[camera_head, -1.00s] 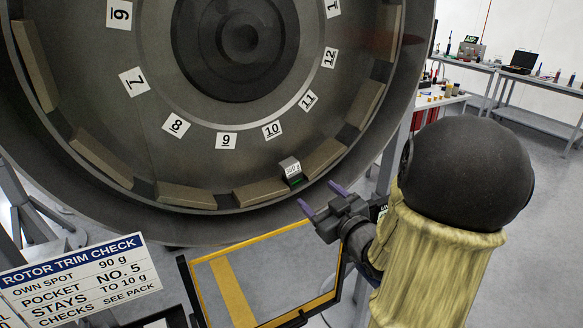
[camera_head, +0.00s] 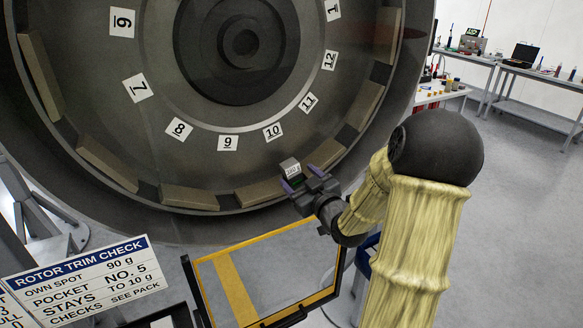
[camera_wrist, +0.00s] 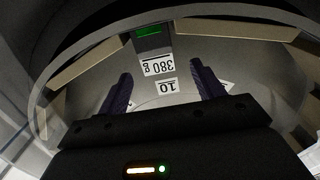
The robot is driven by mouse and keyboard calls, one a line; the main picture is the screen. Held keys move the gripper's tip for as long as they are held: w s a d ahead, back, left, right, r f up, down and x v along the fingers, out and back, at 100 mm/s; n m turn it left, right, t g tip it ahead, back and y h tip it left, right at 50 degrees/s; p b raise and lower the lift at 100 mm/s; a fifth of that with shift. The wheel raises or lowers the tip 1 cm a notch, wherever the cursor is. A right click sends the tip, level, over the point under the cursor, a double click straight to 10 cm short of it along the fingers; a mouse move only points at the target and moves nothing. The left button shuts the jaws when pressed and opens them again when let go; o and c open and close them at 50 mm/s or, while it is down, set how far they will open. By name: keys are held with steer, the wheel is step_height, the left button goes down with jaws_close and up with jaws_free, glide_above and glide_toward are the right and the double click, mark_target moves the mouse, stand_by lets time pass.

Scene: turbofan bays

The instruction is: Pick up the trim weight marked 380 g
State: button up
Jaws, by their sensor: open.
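The trim weight marked 380 g (camera_head: 290,167) is a small grey block with a white label, sitting at the inner rim of the rotor (camera_head: 160,205) just below the number 10 label. In the wrist view the weight (camera_wrist: 154,62) shows its upside-down label and a green patch, ahead of and between my two fingers. My gripper (camera_head: 302,180) is open, with purple fingertips close to the weight in the head view. In the wrist view my gripper (camera_wrist: 160,88) has nothing between its fingers. I cannot tell whether a finger touches the weight.
Tan blocks (camera_head: 262,191) line the rotor rim on both sides of the weight. A yellow-edged framed panel (camera_head: 265,275) stands below my gripper. A rotor trim check sign (camera_head: 80,280) is at the lower left. Workbenches (camera_head: 535,75) stand far right.

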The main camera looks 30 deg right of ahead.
mark_target(292, 170)
steer(key=shift+w+p, duration=0.35)
steer(key=shift+w, duration=1.05)
steer(key=shift+w+r+p, duration=0.1)
steer(key=shift+w+p, duration=0.5)
steer(key=shift+p, duration=0.05)
steer(key=w+p, duration=0.2)
steer(key=w, duration=0.1)
steer(key=shift+w, duration=0.1)
steer(key=shift+w+f, duration=0.2)
steer(key=shift+w, duration=0.25)
steer(key=shift+s, duration=0.1)
steer(key=c, duration=1.3)
